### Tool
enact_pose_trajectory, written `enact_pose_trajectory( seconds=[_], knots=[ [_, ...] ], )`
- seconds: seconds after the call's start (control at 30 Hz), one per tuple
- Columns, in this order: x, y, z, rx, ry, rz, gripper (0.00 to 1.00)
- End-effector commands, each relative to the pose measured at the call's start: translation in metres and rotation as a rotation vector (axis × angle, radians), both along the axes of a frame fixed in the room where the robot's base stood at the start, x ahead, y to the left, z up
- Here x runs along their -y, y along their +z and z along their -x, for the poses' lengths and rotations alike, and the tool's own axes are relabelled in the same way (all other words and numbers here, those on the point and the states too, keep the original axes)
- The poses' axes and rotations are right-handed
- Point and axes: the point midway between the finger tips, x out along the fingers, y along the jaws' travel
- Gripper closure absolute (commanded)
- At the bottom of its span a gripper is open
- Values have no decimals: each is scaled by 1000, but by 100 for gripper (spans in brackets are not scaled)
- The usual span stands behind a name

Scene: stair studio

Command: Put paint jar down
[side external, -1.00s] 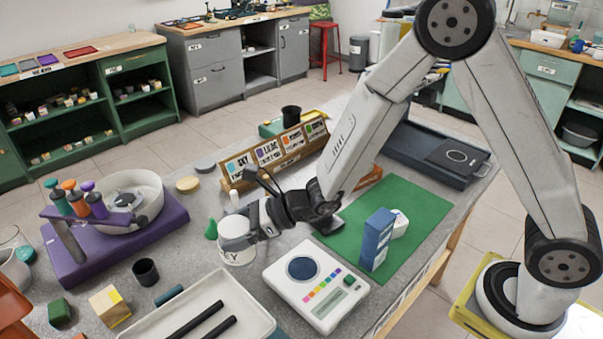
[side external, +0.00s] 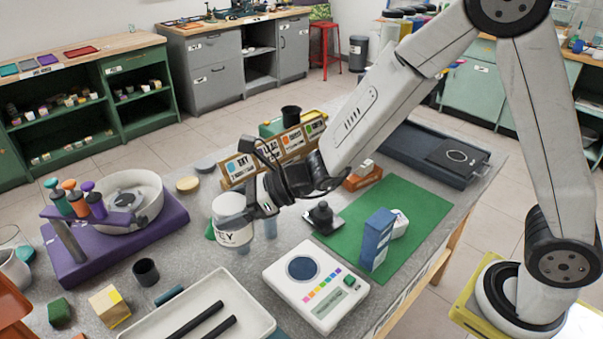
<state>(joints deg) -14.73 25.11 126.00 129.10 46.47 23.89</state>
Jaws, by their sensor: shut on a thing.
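The paint jar (side external: 228,207) is white with a pale lid and a label of which only the last letters, seemingly "EY", show. My gripper (side external: 250,211) is shut on it from the right side. The jar is upright and looks held above the grey tabletop (side external: 205,258), over the area between the purple stand and the white device. The fingers cover its right side. A clear, glass-like thing shows just below and right of it; I cannot tell if they touch.
A rack of labelled cards (side external: 238,168) stands behind the jar. A green cone (side external: 210,230) is close by on the left. The white colour device (side external: 312,288), white tray (side external: 205,312) and purple stand (side external: 120,245) surround the area. A black knobbed object (side external: 322,215) sits by the green mat (side external: 400,205).

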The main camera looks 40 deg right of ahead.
Motion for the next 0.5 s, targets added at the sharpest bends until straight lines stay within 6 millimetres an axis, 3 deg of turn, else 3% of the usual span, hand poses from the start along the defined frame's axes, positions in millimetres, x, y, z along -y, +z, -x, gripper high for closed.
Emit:
enact_pose_trajectory(
  seconds=[0.1,0.37,0.5],
  knots=[
    [0,23,-1,7,1,-2,94],
    [0,59,0,5,-1,-2,94],
    [23,58,-12,1,-44,-1,94]
  ],
)
